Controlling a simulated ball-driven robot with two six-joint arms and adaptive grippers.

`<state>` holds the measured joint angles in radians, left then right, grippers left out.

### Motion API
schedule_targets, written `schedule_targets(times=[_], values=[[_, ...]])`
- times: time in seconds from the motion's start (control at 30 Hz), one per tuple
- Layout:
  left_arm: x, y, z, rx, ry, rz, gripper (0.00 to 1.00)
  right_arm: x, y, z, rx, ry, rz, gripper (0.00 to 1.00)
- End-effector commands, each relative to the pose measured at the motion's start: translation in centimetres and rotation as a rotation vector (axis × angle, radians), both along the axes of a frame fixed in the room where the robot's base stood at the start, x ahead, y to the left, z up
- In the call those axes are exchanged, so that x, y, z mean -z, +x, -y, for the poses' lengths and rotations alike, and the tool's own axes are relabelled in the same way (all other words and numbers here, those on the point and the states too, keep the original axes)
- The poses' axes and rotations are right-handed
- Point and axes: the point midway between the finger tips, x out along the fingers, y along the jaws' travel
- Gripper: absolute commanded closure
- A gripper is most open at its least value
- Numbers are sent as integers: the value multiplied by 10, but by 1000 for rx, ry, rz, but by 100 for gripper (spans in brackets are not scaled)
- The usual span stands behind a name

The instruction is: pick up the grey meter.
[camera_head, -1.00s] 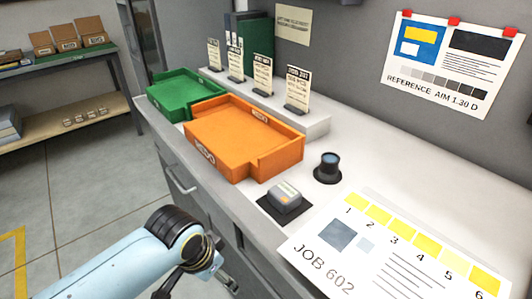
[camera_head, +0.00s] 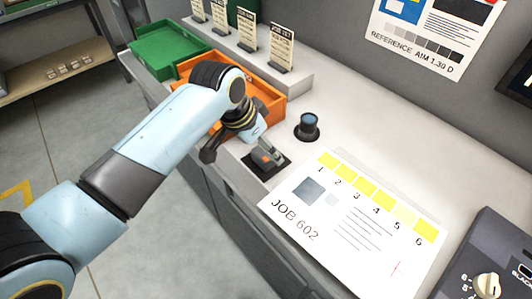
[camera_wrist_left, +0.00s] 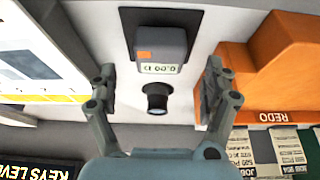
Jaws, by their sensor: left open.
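The grey meter (camera_head: 263,160) sits on a black mat (camera_head: 281,166) on the light counter, just below my left gripper (camera_head: 254,148) in the head view. The gripper partly hides it there. In the left wrist view the meter (camera_wrist_left: 160,48) shows an orange patch and a small display, on its black mat (camera_wrist_left: 191,20). The two fingers of my left gripper (camera_wrist_left: 160,85) are spread wide, one on each side of the meter's line, apart from it. My right gripper is in neither view.
A short dark cylinder with a lens-like top (camera_head: 308,126) stands close to the meter. An orange tray (camera_head: 268,94), partly behind my arm, and a green tray (camera_head: 170,48) lie beyond. A white JOB 602 sheet (camera_head: 335,245) lies to the right. A dark device (camera_head: 475,262) stands farther right.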

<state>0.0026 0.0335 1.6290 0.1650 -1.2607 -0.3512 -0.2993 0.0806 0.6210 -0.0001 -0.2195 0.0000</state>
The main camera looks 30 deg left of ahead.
Motion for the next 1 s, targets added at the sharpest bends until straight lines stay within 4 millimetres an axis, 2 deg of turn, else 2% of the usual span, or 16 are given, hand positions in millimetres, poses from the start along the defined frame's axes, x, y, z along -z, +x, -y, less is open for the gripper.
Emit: schedule_targets(times=[0.1,0.23,0.53,1.0], values=[[16,5,2,-1,-1,-4,17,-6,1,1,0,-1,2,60],[31,11,4,-1,-2,-1,17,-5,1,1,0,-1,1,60],[35,12,5,-1,0,0,19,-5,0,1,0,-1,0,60],[35,12,5,-1,0,0,80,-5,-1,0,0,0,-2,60]])
